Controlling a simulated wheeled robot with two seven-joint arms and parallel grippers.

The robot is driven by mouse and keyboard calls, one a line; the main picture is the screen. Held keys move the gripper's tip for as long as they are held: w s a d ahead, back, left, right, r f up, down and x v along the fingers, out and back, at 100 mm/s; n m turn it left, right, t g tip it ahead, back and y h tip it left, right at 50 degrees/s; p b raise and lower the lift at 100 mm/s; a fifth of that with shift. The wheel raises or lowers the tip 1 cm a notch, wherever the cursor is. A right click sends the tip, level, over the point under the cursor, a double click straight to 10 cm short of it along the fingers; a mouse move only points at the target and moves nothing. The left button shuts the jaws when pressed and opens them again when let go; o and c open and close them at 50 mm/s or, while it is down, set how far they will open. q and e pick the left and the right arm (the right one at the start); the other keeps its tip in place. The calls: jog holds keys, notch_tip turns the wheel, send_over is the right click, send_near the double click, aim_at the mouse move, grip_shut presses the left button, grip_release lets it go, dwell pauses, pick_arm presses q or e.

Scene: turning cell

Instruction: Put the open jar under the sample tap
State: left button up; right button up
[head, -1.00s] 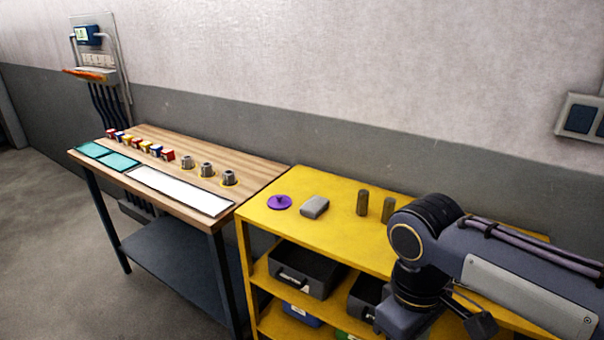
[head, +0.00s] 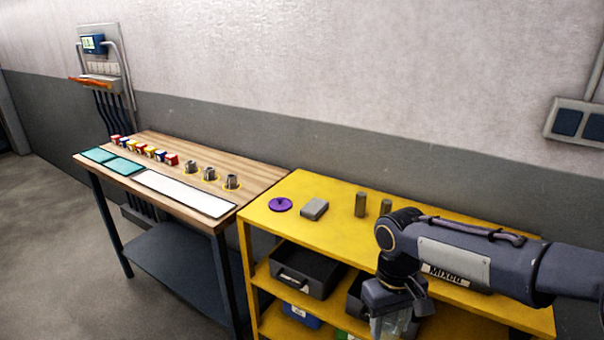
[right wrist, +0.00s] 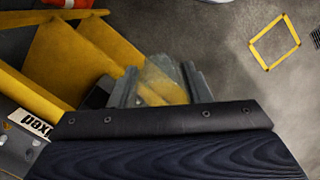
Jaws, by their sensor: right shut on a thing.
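My right gripper (head: 398,312) is in front of the yellow shelf unit, pointing down, at the lower right of the head view. It is shut on a clear, see-through jar (head: 384,327), whose lower part is cut off by the picture edge. In the right wrist view the jar (right wrist: 163,80) shows between the two grey fingers of the gripper (right wrist: 160,88). Its mouth and contents cannot be made out. A purple disc with a knob, like a lid (head: 281,205), lies on the yellow top. I see no sample tap. My left gripper is not in view.
The yellow shelf unit (head: 345,245) also bears a grey block (head: 314,209) and two brownish cylinders (head: 361,204). Dark bins (head: 306,273) stand on its shelf. A wooden bench (head: 265,177) with small coloured blocks and metal parts stands left. Floor (head: 45,215) farther left is clear.

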jog(key=w+d+f+m, duration=0.3)
jog(key=w+f, duration=0.4)
jog(key=f, duration=0.3)
jog(key=s+f, duration=0.3)
jog(key=f, duration=0.3)
jog(key=shift+s+d, duration=0.25)
